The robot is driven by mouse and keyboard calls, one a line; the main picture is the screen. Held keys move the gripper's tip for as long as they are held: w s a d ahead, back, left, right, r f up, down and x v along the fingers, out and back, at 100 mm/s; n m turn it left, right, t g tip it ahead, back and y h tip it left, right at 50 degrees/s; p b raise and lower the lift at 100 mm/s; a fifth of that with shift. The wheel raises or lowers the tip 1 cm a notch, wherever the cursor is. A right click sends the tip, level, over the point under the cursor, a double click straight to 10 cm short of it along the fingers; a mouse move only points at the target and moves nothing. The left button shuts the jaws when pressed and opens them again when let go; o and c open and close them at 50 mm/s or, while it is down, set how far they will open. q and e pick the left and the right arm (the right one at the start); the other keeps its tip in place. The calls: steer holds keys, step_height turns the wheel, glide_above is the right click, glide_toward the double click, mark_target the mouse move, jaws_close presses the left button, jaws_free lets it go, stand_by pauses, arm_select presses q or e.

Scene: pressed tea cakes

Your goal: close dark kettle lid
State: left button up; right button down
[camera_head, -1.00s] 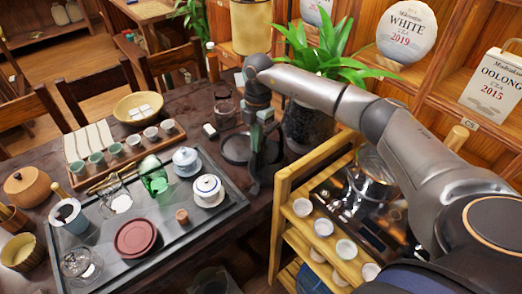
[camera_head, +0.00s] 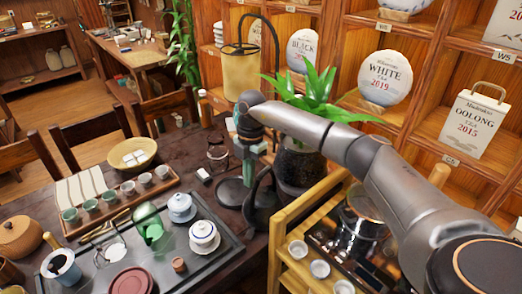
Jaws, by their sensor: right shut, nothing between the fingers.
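The dark kettle (camera_head: 262,210) stands on the dark wooden table beside the plant pot, with its arched handle upright. Its lid cannot be made out clearly from here. My right gripper (camera_head: 247,184) points down at the kettle's left side, close to the handle, with its fingers shut and empty. I cannot tell whether it touches the kettle. A dark round disc (camera_head: 230,192) lies on the table just left of the gripper. My left gripper is not in view.
A tea tray (camera_head: 200,265) with white lidded cups (camera_head: 204,237) and a green glass piece lies to the left. A potted plant (camera_head: 298,165) stands close behind the kettle. A wooden cart (camera_head: 290,215) with small cups is at right, below my right arm.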

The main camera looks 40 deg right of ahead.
arm_select(q)
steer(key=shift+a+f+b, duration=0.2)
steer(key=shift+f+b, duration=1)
steer(key=shift+b, duration=0.3)
arm_select(e)
steer(key=w+d+r, duration=0.3)
steer(key=d, duration=0.6)
steer(key=shift+r, duration=0.2)
